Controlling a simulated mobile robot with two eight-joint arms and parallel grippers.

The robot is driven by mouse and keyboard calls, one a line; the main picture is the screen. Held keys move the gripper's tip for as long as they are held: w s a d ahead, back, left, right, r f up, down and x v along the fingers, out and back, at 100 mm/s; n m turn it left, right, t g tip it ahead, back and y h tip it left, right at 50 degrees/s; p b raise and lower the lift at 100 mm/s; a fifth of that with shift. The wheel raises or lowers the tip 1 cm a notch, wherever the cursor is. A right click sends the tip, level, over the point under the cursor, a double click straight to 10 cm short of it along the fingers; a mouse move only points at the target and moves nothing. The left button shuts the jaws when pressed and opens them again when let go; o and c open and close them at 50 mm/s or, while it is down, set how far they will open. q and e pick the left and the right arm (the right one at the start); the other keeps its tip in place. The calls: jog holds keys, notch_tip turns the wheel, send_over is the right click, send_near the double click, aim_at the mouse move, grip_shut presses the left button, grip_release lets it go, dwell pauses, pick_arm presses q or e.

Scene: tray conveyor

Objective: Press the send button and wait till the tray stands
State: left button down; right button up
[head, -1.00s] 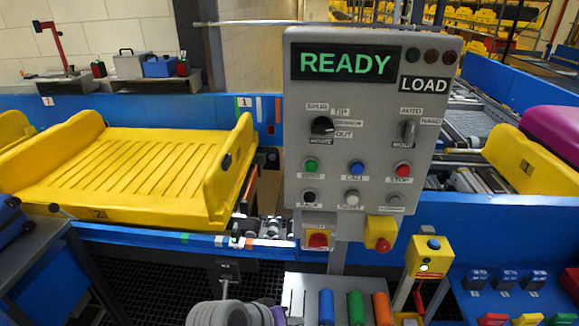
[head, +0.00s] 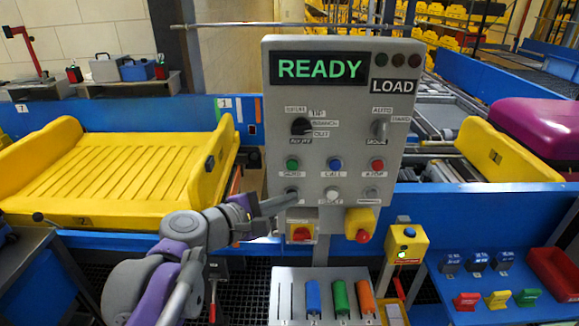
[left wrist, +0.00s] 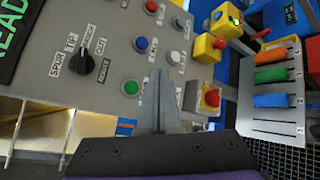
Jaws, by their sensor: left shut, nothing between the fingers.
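The grey control panel (head: 345,130) shows a READY display (head: 319,68) above a LOAD sign. The green send button (head: 292,164) sits at the left of its upper button row, and shows in the left wrist view (left wrist: 131,87) too. My left gripper (head: 312,199) is shut and empty. Its tips are before the panel's lower left, below the green button and overlapping the black button's area; I cannot tell whether they touch anything. The yellow tray (head: 120,168) stands empty on the conveyor at left. My right gripper is out of view.
Beside the green button are a blue call button (head: 335,164) and a red stop button (head: 377,164). Below are a white reset button (head: 332,193) and red-on-yellow switches (head: 361,225). Another yellow tray (head: 500,152) holding a purple case (head: 535,128) is at right.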

pick_arm(q)
send_near(297, 168)
jog(key=w+d+f, duration=0.1)
jog(key=d, duration=0.3)
jog(key=shift+w+d+f, duration=0.1)
jog(key=shift+w+f, duration=0.25)
jog(key=shift+w, duration=0.45)
jog(key=shift+w, duration=0.1)
dwell(1.4)
jog(key=shift+w, duration=0.35)
jog(key=shift+w, duration=0.5)
dwell(0.8)
jog(key=shift+s, duration=0.95)
